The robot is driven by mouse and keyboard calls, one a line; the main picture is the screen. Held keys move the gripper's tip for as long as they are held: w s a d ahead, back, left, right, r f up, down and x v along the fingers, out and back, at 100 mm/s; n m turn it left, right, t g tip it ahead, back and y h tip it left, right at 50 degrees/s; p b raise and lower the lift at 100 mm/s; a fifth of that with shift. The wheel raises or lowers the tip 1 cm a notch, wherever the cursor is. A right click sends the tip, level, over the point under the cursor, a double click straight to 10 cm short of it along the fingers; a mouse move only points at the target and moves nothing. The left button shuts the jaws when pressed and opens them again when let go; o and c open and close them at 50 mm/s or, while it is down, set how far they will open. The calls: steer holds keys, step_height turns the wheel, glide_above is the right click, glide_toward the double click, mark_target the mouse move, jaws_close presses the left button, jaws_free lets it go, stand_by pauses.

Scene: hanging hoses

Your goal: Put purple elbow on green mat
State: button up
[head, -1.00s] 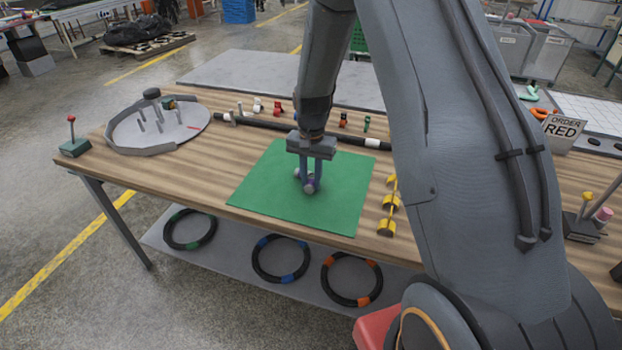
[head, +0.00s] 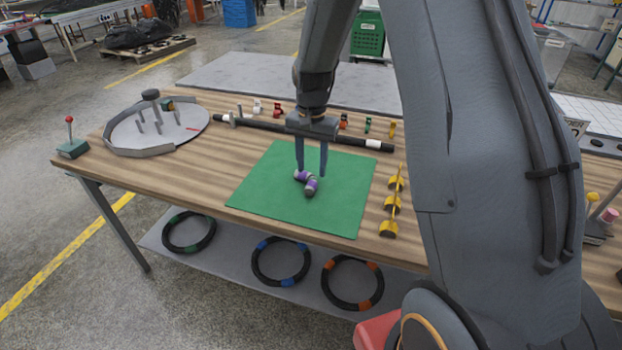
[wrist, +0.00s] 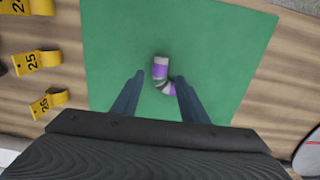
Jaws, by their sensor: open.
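The purple elbow (head: 309,186), a short bent pipe piece with grey ends, lies on the green mat (head: 265,190) near its middle. In the wrist view the elbow (wrist: 160,70) shows between and just beyond the fingers, on the green mat (wrist: 220,45). My gripper (head: 311,172) is open above the mat, its two fingers pointing down and spread apart. In the wrist view the gripper (wrist: 158,78) holds nothing, and its fingers look clear of the elbow, though one partly overlaps it in the picture.
Yellow numbered clips (head: 390,204) stand right of the mat. A black bar (head: 270,126) lies behind it, with several small coloured fittings beyond. A round grey tray (head: 125,135) with pegs is at the left. Banded hoses (head: 281,260) lie on the lower shelf.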

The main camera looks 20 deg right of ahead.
mark_target(312, 183)
step_height(312, 183, up, 6)
steer(key=b, duration=0.1)
steer(key=s+a+n+t, duration=0.1)
steer(key=s+n, duration=0.6)
steer(key=s, duration=1.5)
steer(key=shift+s+a+f, duration=0.25)
steer(key=shift+s+a, duration=0.15)
steer(key=shift+a, duration=0.05)
